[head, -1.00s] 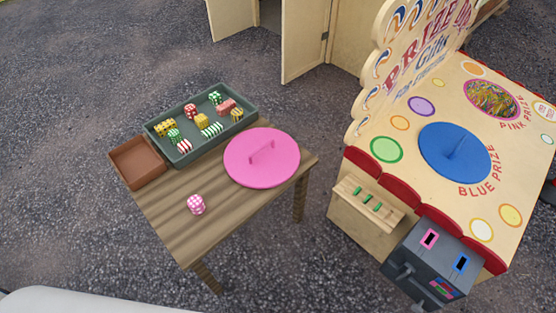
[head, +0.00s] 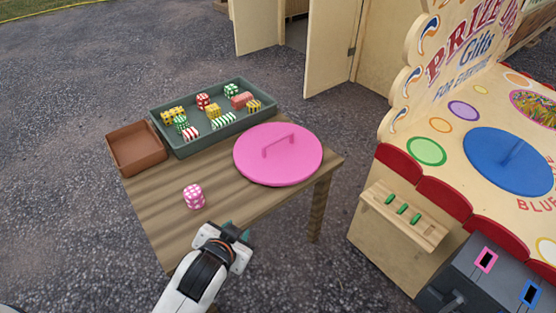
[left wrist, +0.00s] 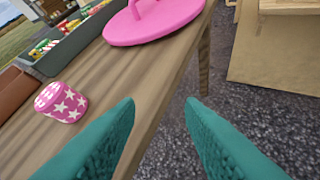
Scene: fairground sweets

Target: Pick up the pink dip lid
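The pink dip lid (head: 290,165) is a round disc with a raised bar handle (head: 278,146). It lies flat on the wooden table, toward its right end. In the left wrist view the lid (left wrist: 150,26) is at the top, ahead of the fingers. My left gripper (head: 236,231) is at the table's front edge, nearer to me than the lid and apart from it. Its two teal fingers (left wrist: 160,102) stand wide apart with nothing between them. My right gripper is not in view.
A pink patterned sweet (head: 194,196) stands on the table (head: 160,218) near the left gripper. Behind are a grey-green tray (head: 182,150) of several wrapped sweets and an empty brown box (head: 137,157). The prize stall (head: 385,244) stands to the right, with a blue disc (head: 508,174).

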